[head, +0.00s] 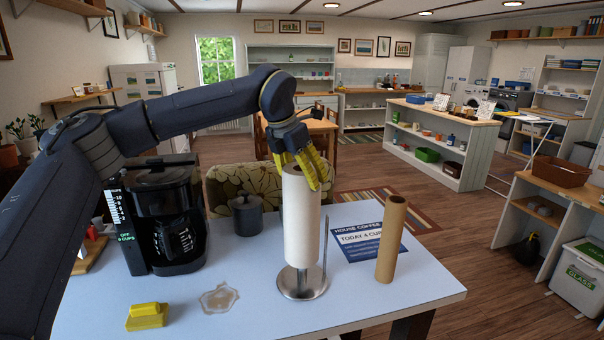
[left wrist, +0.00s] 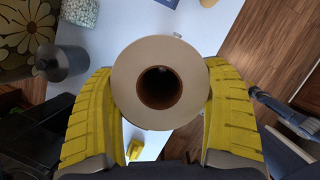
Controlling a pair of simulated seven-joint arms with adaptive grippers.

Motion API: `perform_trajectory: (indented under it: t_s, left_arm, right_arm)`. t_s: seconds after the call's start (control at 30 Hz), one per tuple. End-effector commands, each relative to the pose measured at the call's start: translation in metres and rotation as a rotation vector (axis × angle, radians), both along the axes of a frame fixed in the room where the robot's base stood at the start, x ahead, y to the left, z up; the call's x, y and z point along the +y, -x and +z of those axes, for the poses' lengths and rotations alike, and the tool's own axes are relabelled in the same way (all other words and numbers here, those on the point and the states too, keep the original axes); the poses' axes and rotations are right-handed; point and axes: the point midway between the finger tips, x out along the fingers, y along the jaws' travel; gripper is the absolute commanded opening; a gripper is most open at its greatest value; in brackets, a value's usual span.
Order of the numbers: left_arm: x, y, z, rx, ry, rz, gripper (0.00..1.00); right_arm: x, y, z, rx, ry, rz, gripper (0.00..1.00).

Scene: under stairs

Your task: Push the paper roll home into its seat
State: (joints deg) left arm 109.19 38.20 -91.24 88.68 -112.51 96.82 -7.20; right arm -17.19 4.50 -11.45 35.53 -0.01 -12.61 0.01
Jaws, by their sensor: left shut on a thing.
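The white paper roll (head: 301,220) stands upright over the round metal base of the holder (head: 303,287). A gap with a bit of post seems to show between roll and base. A thin side rod (head: 325,240) rises at its right. My left gripper (head: 300,172) comes from above, its yellow fingers shut on the roll's upper end. In the left wrist view the roll's top face (left wrist: 128,80) lies between both fingers, with a dark brown core hole. Whether the post's tip shows inside is unclear.
A brown cardboard tube (head: 391,240) stands upright right of the holder, by a blue coffee sign (head: 368,241). A coffee maker (head: 160,215), a dark canister (head: 246,216), a yellow sponge (head: 147,316) and a spill (head: 219,298) are to the left. The tabletop's front right is clear.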

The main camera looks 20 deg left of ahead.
Motion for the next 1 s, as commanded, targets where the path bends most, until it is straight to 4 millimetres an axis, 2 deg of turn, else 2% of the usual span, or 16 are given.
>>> perform_trajectory:
  t_s: [1.0]
  left_arm:
    - [0.0,0.0,-0.021,-0.001,0.0,-0.001,0.33]
  right_arm:
    - [-0.003,0.0,0.0,0.0,0.002,0.001,0.7]
